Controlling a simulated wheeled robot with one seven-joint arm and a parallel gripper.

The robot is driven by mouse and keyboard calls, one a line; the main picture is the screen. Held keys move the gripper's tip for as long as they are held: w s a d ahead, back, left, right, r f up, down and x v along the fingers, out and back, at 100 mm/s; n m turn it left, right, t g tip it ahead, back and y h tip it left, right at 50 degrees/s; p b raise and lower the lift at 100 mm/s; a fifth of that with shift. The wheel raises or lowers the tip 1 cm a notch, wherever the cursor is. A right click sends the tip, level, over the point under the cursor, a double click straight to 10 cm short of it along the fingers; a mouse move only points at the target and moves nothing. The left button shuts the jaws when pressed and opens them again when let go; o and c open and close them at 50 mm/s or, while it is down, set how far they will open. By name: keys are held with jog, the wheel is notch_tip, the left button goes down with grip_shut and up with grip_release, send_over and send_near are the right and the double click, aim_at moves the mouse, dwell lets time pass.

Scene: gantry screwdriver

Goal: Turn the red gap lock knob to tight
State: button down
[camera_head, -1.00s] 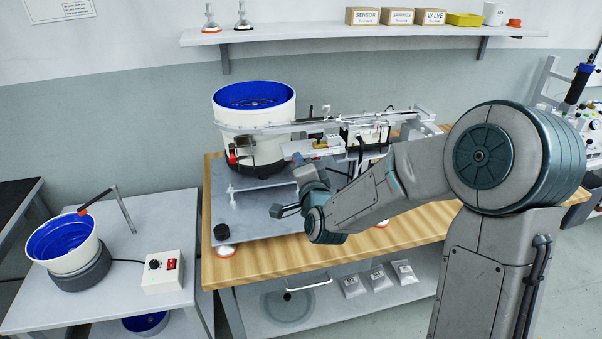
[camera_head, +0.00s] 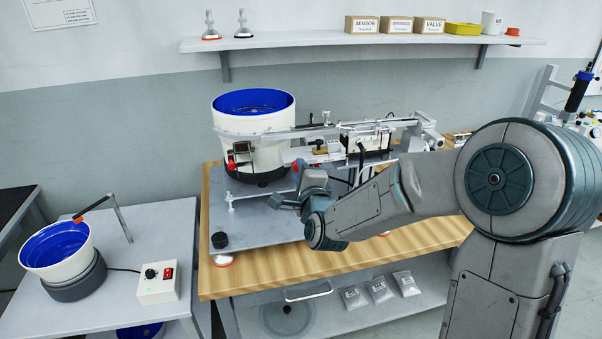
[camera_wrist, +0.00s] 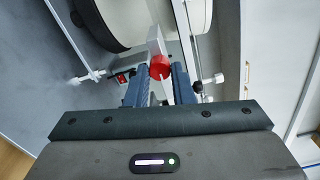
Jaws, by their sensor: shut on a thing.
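The red gap lock knob (camera_wrist: 160,68) shows in the wrist view at the end of a pale grey block. My gripper (camera_wrist: 160,80) has its two dark blue fingers on either side of the knob and is shut on it. The knob's pointer and any tight mark cannot be made out. In the head view my gripper (camera_head: 300,172) is in front of the feeder track, right of the big white bowl, and the wrist hides most of the knob.
A large white bowl feeder (camera_head: 235,122) with a blue inside stands close behind my gripper. A linear rail (camera_head: 350,125) runs behind. The wooden bench front (camera_head: 300,262) is clear.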

jog(key=c, duration=1.3)
grip_release()
jog(key=shift+o, duration=0.2)
jog(key=shift+s, duration=0.1)
jog(key=b+v, duration=0.7)
jog(key=v, duration=0.6)
jog(key=shift+s+b, duration=0.25)
jog(key=shift+b, duration=0.05)
jog(key=shift+d, duration=0.1)
